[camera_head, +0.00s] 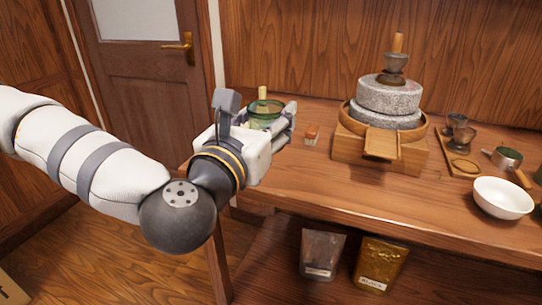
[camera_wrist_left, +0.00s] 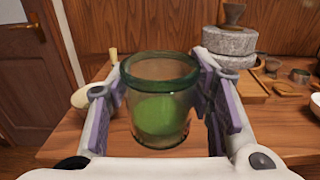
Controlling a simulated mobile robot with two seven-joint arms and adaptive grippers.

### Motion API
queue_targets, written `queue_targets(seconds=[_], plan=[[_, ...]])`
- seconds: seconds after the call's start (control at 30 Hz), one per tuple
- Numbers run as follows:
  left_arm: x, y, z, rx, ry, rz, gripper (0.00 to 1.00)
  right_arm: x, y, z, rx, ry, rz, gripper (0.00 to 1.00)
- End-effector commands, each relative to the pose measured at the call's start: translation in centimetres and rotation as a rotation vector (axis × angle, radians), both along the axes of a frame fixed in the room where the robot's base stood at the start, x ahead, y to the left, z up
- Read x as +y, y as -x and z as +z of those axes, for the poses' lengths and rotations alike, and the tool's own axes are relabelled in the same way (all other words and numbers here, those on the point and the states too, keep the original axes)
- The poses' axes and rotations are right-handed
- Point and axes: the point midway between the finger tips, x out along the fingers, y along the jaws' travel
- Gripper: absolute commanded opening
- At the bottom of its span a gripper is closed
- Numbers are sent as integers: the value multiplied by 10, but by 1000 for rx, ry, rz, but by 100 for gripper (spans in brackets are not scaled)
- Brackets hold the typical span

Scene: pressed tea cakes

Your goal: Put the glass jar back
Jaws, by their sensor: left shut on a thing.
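The glass jar (camera_wrist_left: 160,88) is clear with a green-tinted rim and has something green in its lower part. It stands upright between the fingers of my left gripper (camera_wrist_left: 162,112) in the left wrist view. My left gripper (camera_head: 275,126) is shut on the jar, at the left end of the wooden table. In the head view the jar (camera_head: 264,110) shows only in part behind the gripper. I cannot tell whether its base touches the table. My right gripper is not in view.
A stone mill (camera_head: 388,95) stands on a wooden base (camera_head: 347,147) at the table's middle. A white bowl (camera_head: 502,198) and small cups stand right. Two bags (camera_head: 321,254) (camera_head: 381,264) sit below. The front tabletop is clear.

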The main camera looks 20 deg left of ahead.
Motion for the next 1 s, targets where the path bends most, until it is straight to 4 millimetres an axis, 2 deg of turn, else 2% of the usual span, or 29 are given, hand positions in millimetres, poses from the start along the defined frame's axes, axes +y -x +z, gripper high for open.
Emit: queue_targets(seconds=[0.03,0.07,0.13,0.27,0.4,0.67,0.8,1.0], plan=[[2,-14,-41,49,2,1,13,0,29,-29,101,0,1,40],[2,-18,-42,44,2,1,13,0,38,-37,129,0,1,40],[6,-40,-52,43,1,6,13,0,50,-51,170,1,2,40],[11,-80,-54,24,-3,5,13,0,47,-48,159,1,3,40],[13,-107,-85,24,-2,2,13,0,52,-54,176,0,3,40],[16,-129,-110,20,-1,1,13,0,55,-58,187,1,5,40],[15,-130,-137,21,-2,0,13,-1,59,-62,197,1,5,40],[16,-130,-137,14,-1,0,13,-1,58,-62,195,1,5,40]])
